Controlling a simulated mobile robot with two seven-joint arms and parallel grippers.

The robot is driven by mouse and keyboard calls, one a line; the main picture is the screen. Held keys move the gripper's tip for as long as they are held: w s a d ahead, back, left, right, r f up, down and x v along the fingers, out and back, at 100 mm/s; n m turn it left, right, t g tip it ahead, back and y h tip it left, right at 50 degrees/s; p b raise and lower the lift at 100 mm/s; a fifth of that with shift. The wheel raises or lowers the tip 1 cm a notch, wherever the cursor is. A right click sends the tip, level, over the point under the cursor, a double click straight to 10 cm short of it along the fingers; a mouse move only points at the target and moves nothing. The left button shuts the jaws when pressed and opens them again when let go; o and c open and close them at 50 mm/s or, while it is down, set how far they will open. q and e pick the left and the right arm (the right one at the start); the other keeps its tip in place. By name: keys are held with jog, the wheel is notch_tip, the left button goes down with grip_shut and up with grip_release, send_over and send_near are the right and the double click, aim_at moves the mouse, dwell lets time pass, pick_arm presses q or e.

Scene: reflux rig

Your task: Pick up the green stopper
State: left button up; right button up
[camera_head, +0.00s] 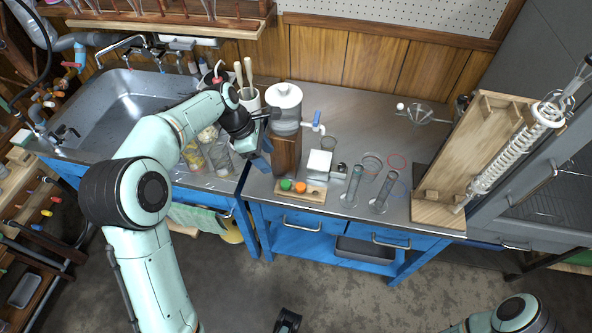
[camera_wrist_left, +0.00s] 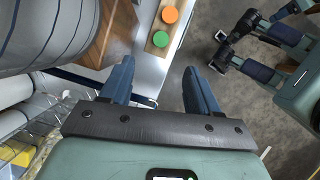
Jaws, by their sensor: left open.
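The green stopper (camera_head: 285,184) sits in a small wooden block (camera_head: 314,194) near the front edge of the steel counter. It also shows in the left wrist view (camera_wrist_left: 160,40), ahead of the fingers. An orange stopper (camera_head: 300,187) sits beside it in the same block. My left gripper (camera_head: 262,160) is open and empty, behind and left of the green stopper, next to the brown cylinder; its blue fingers (camera_wrist_left: 160,82) are apart from the stopper. My right gripper (camera_head: 288,320) shows only partly at the bottom of the head view, away from the counter; its jaws are unclear.
A white box (camera_head: 319,163) and two glass cylinders stand right of the block. The sink (camera_head: 125,100) lies left. A wooden stand (camera_head: 470,150) is at the right.

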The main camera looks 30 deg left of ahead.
pick_arm(q)
jog(key=b, duration=0.1)
send_over(286, 183)
jog(key=s+a, duration=0.1)
jog(key=a, duration=0.1)
jog(key=f, duration=0.6)
jog(key=shift+s+a+f, duration=0.2)
jog(key=shift+f, duration=0.15)
jog(key=shift+b+x, duration=0.4)
jog(key=shift+x, duration=2.55)
jog(key=shift+w, duration=0.1)
jog(key=c, duration=1.1)
